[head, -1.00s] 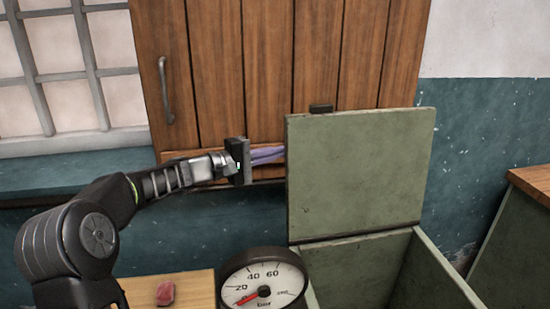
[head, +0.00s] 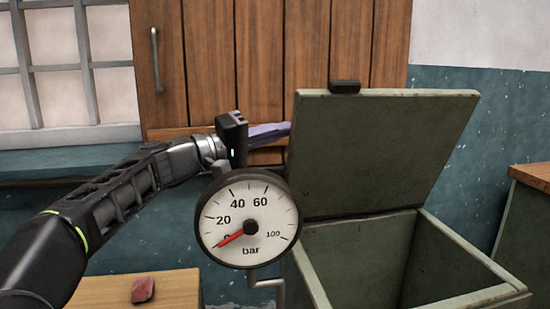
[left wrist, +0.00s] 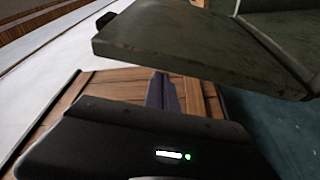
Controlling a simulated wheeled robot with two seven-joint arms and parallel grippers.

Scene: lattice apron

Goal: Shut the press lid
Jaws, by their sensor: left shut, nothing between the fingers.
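The press lid (head: 375,155) is a flat green panel. It stands open at the back of the green press box (head: 440,255), with its top edge leaning towards me. A small dark block (head: 344,87) sits on that top edge. My left gripper (head: 284,131) is shut and empty, its purple fingers running behind the lid's left edge, which hides the tips. In the left wrist view the lid (left wrist: 200,45) spans the top, and the shut fingers (left wrist: 162,85) reach towards its lower edge. I cannot tell whether they touch it. My right gripper is not in view.
A round gauge (head: 270,195) on a bent pipe stands just left of the box, below my left gripper. A red lump (head: 143,290) lies on a wooden top (head: 180,287). A wooden cupboard (head: 210,60) is behind. Another counter (head: 535,175) stands at the right.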

